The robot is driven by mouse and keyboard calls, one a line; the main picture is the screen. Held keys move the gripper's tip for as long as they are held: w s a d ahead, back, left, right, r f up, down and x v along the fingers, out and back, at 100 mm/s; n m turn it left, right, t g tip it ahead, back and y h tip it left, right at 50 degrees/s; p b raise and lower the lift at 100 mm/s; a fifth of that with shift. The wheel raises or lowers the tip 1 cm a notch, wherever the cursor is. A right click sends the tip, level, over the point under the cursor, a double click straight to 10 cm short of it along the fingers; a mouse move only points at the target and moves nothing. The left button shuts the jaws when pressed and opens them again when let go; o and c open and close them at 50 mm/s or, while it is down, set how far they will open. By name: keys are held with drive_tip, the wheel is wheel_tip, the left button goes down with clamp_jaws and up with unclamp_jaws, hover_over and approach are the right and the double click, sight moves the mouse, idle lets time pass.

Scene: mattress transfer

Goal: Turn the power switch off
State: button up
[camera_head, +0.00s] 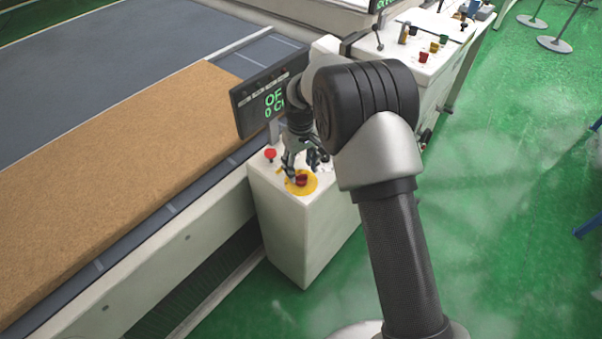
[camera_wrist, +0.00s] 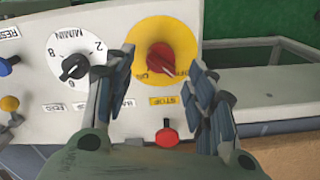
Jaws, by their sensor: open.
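The power switch is a red rotary knob (camera_wrist: 160,55) on a yellow round plate (camera_wrist: 183,35), set in a white control panel. It also shows in the head view as a red knob (camera_head: 301,180) on a yellow disc on top of the white control box (camera_head: 300,230). My gripper (camera_wrist: 168,85) is open, with one finger on each side below the knob in the wrist view. The fingers look apart from the knob. In the head view my gripper (camera_head: 304,163) hangs just above the panel. The display (camera_head: 268,100) reads "OF", with the rest hidden by my arm.
A red stop button (camera_wrist: 167,137) sits near the knob between my fingers. A black dial (camera_wrist: 75,67), a blue button (camera_wrist: 6,66) and a yellow button (camera_wrist: 9,104) lie to the left. A brown mattress (camera_head: 120,170) lies on the conveyor beside the box.

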wheel_tip(320, 180, up, 8)
idle(0.6)
wheel_tip(320, 180, up, 9)
drive_tip(key=m+t, duration=0.1)
hover_over(301, 175)
drive_tip(key=s+d, duration=0.4)
drive_tip(key=d, duration=0.1)
drive_tip(key=s+d+r+m+t+b, duration=0.1)
drive_tip(key=s+d+r+m, duration=0.1)
drive_tip(key=s+d+r, duration=0.45)
drive_tip(key=s+d+m+t, duration=0.1)
drive_tip(key=s+d+m, duration=0.1)
drive_tip(key=s, duration=0.9)
drive_tip(key=s+d+m+t+b, duration=0.1)
drive_tip(key=s+d, duration=0.2)
drive_tip(key=s, duration=0.9)
drive_tip(key=shift+s+d+f+m+t, duration=0.2)
drive_tip(key=shift+f+m+t, duration=0.1)
drive_tip(key=shift+f+m, duration=0.1)
